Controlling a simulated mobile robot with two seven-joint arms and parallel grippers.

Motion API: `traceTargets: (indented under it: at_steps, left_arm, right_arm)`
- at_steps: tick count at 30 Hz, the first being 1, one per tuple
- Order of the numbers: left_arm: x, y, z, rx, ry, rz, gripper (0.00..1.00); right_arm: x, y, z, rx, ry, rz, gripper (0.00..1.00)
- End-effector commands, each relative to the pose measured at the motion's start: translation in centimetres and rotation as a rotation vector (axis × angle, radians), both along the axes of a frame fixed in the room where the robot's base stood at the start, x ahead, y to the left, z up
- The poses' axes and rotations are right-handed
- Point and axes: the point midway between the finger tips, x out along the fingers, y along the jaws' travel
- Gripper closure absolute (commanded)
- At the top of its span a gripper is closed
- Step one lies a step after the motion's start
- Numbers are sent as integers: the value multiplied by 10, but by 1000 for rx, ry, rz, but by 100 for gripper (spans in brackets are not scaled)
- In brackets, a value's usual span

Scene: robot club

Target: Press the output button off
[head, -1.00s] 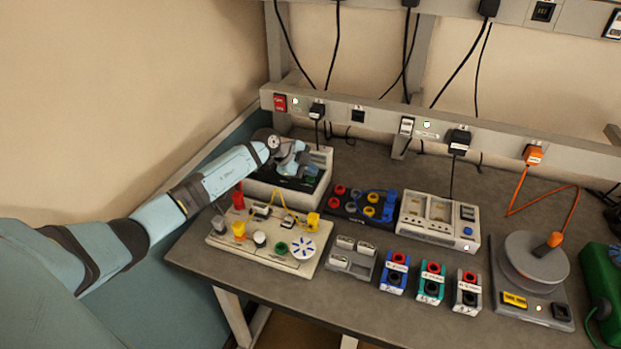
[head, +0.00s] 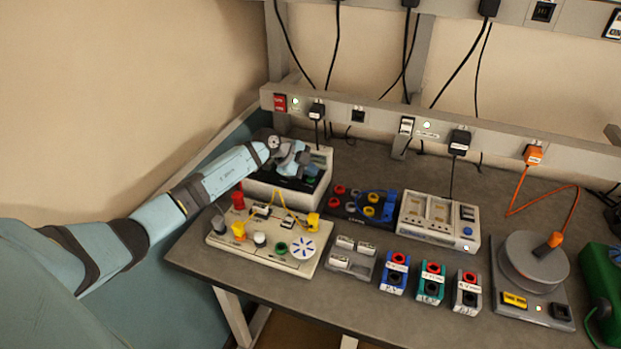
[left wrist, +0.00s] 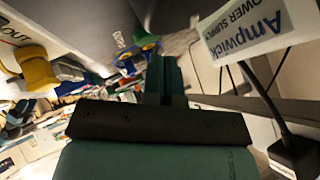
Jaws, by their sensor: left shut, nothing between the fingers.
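The power supply (head: 262,189) is a pale box with a dark front panel at the back left of the bench in the head view. Its white label (left wrist: 248,32), reading "Ampwick power supply", shows upside down at the top right of the left wrist view. My left gripper (head: 303,166) is shut and empty, right at the supply's front panel. Its narrow shut fingers (left wrist: 165,78) point up in the left wrist view. I cannot tell whether they touch the panel. The output button is not clearly seen; the gripper covers part of the panel. My right gripper is not in view.
A pale circuit board (head: 225,241) with coloured posts lies just in front of the supply. A dark terminal block (head: 350,213) and a grey meter unit (head: 425,228) stand to its right. A socket rail (head: 380,115) runs behind. Free bench lies along the front edge.

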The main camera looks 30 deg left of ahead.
Motion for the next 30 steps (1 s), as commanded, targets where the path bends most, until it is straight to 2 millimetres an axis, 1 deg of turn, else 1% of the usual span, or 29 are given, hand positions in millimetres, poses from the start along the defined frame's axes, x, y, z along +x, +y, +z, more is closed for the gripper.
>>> traceTargets:
  at_steps: [9,20,30]
  left_arm:
    - [0,0,0,0,0,0,100]
    - [0,0,-9,0,1,0,100]
    - [0,0,-8,0,1,-1,100]
  right_arm:
    - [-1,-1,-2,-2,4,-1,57]
    - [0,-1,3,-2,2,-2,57]
    - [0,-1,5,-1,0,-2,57]
